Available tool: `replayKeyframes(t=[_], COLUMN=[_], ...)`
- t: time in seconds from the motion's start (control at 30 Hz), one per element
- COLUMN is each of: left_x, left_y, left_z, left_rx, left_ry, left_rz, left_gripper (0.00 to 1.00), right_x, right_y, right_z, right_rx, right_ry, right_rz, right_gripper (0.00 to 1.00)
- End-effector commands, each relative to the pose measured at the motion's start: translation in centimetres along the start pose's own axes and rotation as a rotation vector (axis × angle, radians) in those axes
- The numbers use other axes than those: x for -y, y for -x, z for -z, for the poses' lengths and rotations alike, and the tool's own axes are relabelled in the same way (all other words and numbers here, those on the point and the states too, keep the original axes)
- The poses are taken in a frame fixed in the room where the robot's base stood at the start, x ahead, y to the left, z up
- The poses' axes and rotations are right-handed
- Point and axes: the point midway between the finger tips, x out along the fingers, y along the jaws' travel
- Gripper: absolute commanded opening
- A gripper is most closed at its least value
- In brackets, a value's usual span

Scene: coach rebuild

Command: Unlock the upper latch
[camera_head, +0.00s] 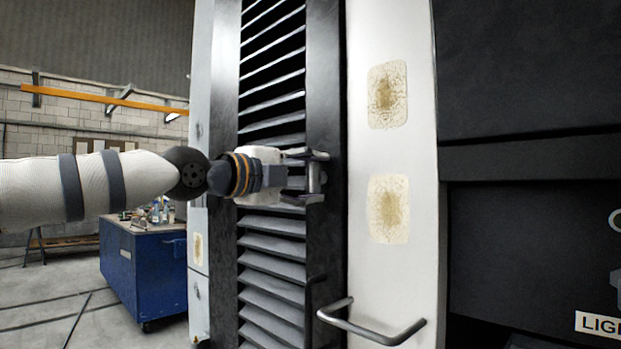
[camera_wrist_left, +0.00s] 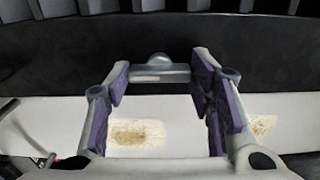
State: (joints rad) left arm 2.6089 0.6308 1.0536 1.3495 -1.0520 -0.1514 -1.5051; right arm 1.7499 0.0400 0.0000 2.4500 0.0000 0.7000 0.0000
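The upper latch (camera_head: 314,179) is a small grey metal handle on the black frame beside the louvred panel. My left gripper (camera_head: 310,177) reaches it from the left, one finger above it and one below. In the left wrist view the latch (camera_wrist_left: 160,73) is a short bar with a rounded knob, lying across the gap between the purple-padded fingertips of my left gripper (camera_wrist_left: 160,82). The fingers stand wide apart. I cannot tell whether the pads touch the bar's ends. My right gripper is not in view.
A bent metal handle (camera_head: 372,328) sticks out from the white panel (camera_head: 390,280), which has stained patches. A blue workbench (camera_head: 150,270) with clutter stands at the left on open floor.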

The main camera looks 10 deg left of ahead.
Motion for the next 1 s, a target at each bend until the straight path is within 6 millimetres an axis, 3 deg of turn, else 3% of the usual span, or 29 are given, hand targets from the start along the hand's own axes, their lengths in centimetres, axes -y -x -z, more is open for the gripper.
replayKeyframes(t=[0.37,0.47,0.77,1.0], left_x=[0.1,0.2,0.2,0.0], left_y=[0.3,1.8,10.0,12.0], left_z=[0.0,0.0,0.0,0.1], left_rx=[0.000,0.000,-0.001,-0.003], left_ry=[0.001,-0.002,0.003,0.003], left_rz=[0.001,0.003,0.005,0.001], left_gripper=[0.66,0.66,0.66,0.66], right_x=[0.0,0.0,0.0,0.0], right_y=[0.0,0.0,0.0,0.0], right_z=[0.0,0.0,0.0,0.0], right_rx=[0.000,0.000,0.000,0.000], right_ry=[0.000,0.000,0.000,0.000], right_rz=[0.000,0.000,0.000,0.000], right_gripper=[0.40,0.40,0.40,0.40])
